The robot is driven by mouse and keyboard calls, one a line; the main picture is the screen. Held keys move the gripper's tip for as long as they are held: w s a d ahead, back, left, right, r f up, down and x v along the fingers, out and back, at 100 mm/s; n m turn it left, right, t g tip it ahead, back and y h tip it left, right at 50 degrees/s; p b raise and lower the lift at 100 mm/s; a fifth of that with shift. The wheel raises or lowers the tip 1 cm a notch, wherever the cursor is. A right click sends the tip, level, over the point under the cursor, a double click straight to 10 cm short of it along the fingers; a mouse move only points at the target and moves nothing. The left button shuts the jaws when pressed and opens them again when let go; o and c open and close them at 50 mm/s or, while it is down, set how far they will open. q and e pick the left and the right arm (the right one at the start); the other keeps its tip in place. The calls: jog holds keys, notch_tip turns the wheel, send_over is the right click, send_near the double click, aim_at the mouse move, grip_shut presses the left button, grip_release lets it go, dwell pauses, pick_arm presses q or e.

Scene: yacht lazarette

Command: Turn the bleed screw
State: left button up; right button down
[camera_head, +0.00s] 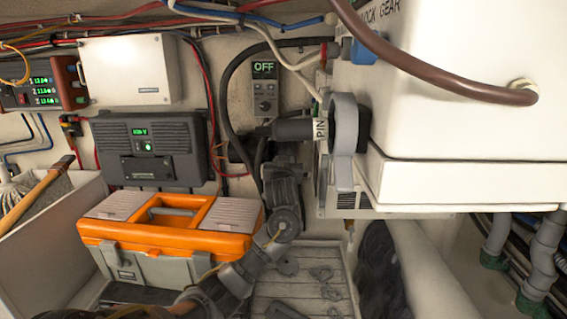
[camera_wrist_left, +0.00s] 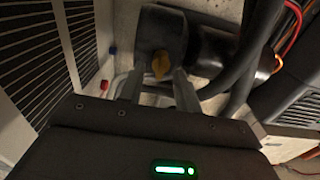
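A small yellow, brass-like screw head (camera_wrist_left: 161,65), which looks like the bleed screw, sits on the face of a dark block (camera_wrist_left: 163,35) in the left wrist view. My left gripper (camera_wrist_left: 158,76) points at it with its two grey fingers apart, one to each side of the screw. I cannot tell whether either finger touches it. In the head view my left arm (camera_head: 283,222) reaches up from the bottom to beside the white housing; its fingertips and the screw are hidden there. My right gripper is not in view.
An orange and grey toolbox (camera_head: 165,240) stands left of my arm. Thick black hoses (camera_wrist_left: 255,50) run close right of the screw.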

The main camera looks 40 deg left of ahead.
pick_arm(q)
jog(key=shift+o, duration=0.5)
jog(key=v, duration=1.1)
jog(key=shift+w, duration=0.1)
jog(key=shift+a, duration=0.1)
